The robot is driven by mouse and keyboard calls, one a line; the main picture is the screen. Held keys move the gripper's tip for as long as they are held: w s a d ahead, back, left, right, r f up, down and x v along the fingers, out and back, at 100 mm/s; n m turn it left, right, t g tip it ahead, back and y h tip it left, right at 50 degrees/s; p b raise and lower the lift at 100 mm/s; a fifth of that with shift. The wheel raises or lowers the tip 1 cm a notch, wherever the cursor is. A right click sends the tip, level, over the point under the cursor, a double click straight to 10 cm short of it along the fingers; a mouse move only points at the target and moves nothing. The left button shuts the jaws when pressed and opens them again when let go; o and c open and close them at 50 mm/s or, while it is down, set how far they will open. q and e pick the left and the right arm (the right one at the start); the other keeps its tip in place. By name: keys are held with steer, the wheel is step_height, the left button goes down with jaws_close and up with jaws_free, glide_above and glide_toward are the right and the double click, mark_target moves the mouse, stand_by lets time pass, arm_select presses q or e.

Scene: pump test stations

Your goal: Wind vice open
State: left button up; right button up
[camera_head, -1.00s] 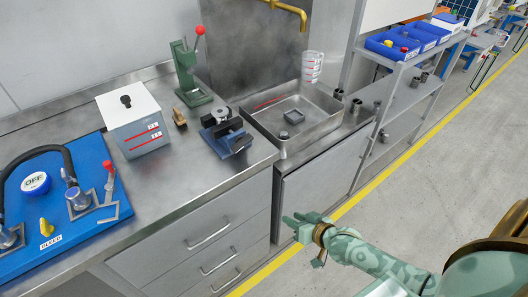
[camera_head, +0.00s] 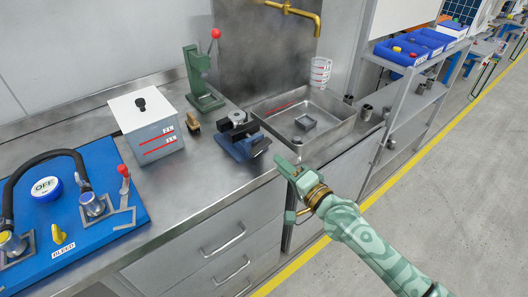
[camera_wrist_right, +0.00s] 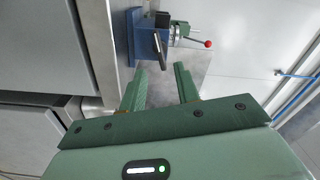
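The blue vice (camera_head: 240,147) stands at the worktop's front edge, left of the sink, with a dark upper part and a round grey piece on top. The right wrist view shows the vice (camera_wrist_right: 147,42) ahead, with a thin dark handle bar on its near side (camera_wrist_right: 161,48). My right gripper (camera_head: 284,168) is just right of the vice and in front of the sink, apart from the vice. In the right wrist view its two green fingers (camera_wrist_right: 160,84) are spread with nothing between them. The vice's jaw gap is hard to make out. My left gripper is out of view.
A green press with a red knob (camera_head: 203,78) and a small brown block (camera_head: 194,126) stand behind the vice. A white-lidded box (camera_head: 147,125) and blue pump panel (camera_head: 100,226) are left. The sink (camera_head: 335,118) is right. Floor in front is free.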

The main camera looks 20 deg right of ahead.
mark_target(263, 150)
steer(key=b+x, duration=0.1)
steer(key=x, duration=0.6)
steer(key=shift+f+b, duration=0.2)
steer(key=shift+b, duration=0.15)
steer(key=shift+w+a+r, duration=0.1)
steer(key=shift+w+a, duration=0.1)
steer(key=shift+w, duration=0.45)
jaws_close()
